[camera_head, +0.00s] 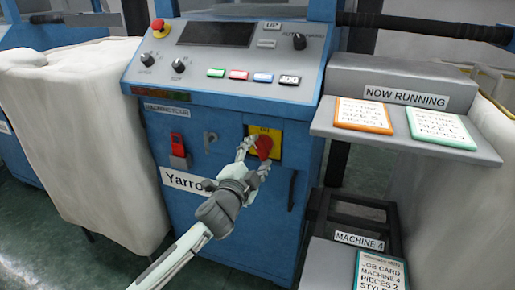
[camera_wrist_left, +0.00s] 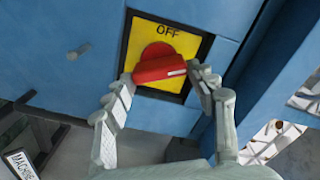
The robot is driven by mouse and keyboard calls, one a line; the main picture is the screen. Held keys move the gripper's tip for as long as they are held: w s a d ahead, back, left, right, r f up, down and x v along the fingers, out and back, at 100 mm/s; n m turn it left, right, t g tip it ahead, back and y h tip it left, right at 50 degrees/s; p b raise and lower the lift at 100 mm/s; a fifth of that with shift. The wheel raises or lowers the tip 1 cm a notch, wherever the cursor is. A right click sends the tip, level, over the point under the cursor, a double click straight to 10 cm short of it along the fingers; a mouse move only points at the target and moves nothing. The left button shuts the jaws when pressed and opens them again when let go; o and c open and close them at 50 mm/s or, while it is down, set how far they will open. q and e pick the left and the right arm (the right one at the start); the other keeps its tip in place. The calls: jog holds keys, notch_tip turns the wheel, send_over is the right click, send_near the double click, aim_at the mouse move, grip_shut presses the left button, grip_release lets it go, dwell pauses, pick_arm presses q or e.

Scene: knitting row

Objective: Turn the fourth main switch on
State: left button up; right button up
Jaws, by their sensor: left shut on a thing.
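The main switch is a red rotary knob (camera_head: 264,147) on a yellow plate (camera_head: 277,136) on the front of the blue machine (camera_head: 215,225). In the left wrist view the red knob (camera_wrist_left: 158,62) has a bar-shaped grip lying roughly across the picture, with a pale mark near its right end. The word OFF stands above it on the yellow plate (camera_wrist_left: 193,45). My left gripper (camera_head: 254,150) is at the knob. In the wrist view its fingers (camera_wrist_left: 160,76) stand on either end of the grip, shut on it. My right gripper is not in view.
The control panel (camera_head: 215,75) with buttons and a red emergency stop (camera_head: 161,29) is above. A red switch (camera_head: 178,146) sits left of the knob. A grey shelf (camera_head: 405,75) with cards juts out at right, above a MACHINE 4 sign (camera_head: 359,241). A white covered bin (camera_head: 80,130) stands left.

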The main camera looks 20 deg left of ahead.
pick_arm(q)
jog(key=m+p, duration=0.1)
jog(key=m, duration=0.2)
jog(key=shift+r+p, duration=0.1)
jog(key=shift+p, duration=0.3)
jog(key=shift+m+p, duration=0.55)
jog(key=shift+m, duration=0.85)
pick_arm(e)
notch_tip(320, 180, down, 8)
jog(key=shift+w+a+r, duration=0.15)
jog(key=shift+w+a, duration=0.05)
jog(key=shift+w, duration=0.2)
pick_arm(q)
jog(key=o, duration=1.2)
jog(key=shift+d+f, duration=0.1)
jog(key=shift+f, duration=0.1)
jog(key=shift+c, duration=0.2)
jog(key=shift+s, duration=0.1)
jog(key=s, duration=1.1)
jog(key=shift+s+a, duration=0.25)
jog(key=shift+s, duration=0.15)
